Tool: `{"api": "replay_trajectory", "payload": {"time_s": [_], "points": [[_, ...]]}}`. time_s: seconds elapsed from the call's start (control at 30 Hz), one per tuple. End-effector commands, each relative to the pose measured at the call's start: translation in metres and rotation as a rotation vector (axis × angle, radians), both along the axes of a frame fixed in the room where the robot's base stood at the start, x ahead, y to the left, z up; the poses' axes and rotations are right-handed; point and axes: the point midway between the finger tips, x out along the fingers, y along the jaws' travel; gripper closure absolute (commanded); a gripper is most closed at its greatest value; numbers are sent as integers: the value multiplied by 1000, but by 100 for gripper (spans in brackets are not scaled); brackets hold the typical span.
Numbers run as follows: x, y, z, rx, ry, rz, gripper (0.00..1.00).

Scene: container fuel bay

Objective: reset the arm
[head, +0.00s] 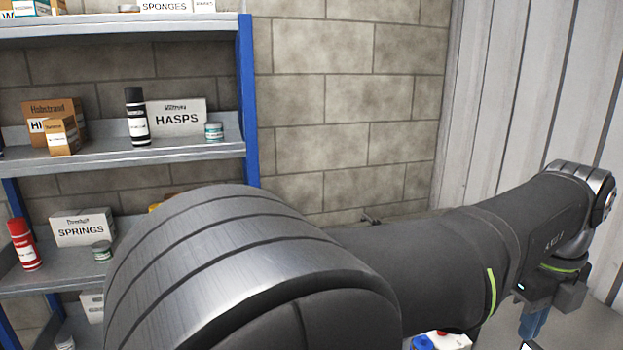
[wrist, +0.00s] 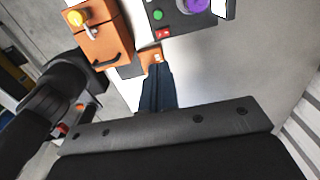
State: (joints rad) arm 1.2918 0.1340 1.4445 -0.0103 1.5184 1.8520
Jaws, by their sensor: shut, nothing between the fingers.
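My gripper (wrist: 157,70) shows in the wrist view as dark blue fingers side by side, shut with nothing between them. Its fingertips point towards an orange and dark unit; I cannot tell how far apart they are. In the head view my gripper (head: 533,322) hangs down at the lower right, below the end of my arm, partly cut off by the frame edge. My arm stretches across the picture from the lower left to the right.
In the wrist view an orange box (wrist: 106,42) with a yellow knob stands beside a dark panel (wrist: 188,24) with a green button, red switch and purple knob. A stocked shelf (head: 190,153) stands left against a block wall (head: 345,110). Corrugated metal (head: 520,90) is at right.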

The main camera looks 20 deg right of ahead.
Motion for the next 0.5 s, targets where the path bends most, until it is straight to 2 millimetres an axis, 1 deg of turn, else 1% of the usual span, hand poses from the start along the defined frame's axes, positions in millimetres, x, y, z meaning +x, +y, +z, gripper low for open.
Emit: {"api": "replay_trajectory", "payload": {"time_s": [0.03, 0.2, 0.33, 0.5], "points": [[-5, 3, -3, -11, 0, -1, 100], [-16, 12, -10, -44, 1, -1, 100], [-21, 15, -13, -59, 2, 0, 100], [-23, 16, -14, -65, 2, 2, 100]]}}
